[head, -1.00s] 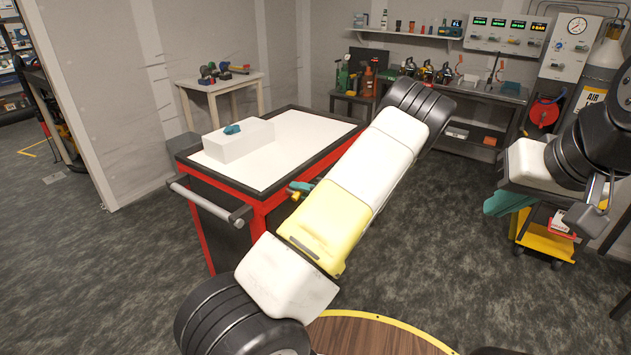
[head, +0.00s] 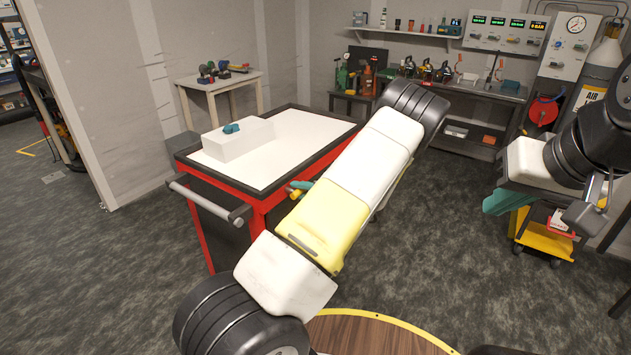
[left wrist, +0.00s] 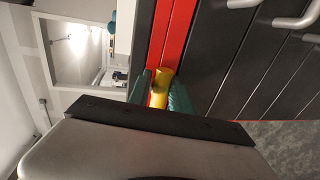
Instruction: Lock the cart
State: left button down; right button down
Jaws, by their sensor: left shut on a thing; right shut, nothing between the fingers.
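The cart (head: 312,125) has a red frame, a black rim and a white top, and stands left of centre in the head view. A yellow lever (left wrist: 160,88) sits at its red edge in the left wrist view. A small yellow end of it (head: 295,194) shows in the head view. My left gripper (left wrist: 162,92) has its teal fingers shut on the yellow lever, one on each side. In the head view my left arm hides most of that gripper (head: 302,187). My right gripper (head: 508,203) is shut and empty at the right, away from the cart.
A white box (head: 230,147) with a teal item (head: 231,128) lies on the cart top. A push bar (head: 203,203) juts from its front left. A yellow trolley (head: 543,238) stands below my right gripper. A workbench (head: 490,92) lines the back wall. Grey floor is open at left.

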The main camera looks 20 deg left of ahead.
pick_arm(q)
jog(key=shift+d+f, duration=0.1)
jog(key=c, duration=1.2)
grip_release()
jog(key=v, duration=0.7)
jog(key=shift+s+d, duration=0.1)
jog(key=shift+d, duration=0.25)
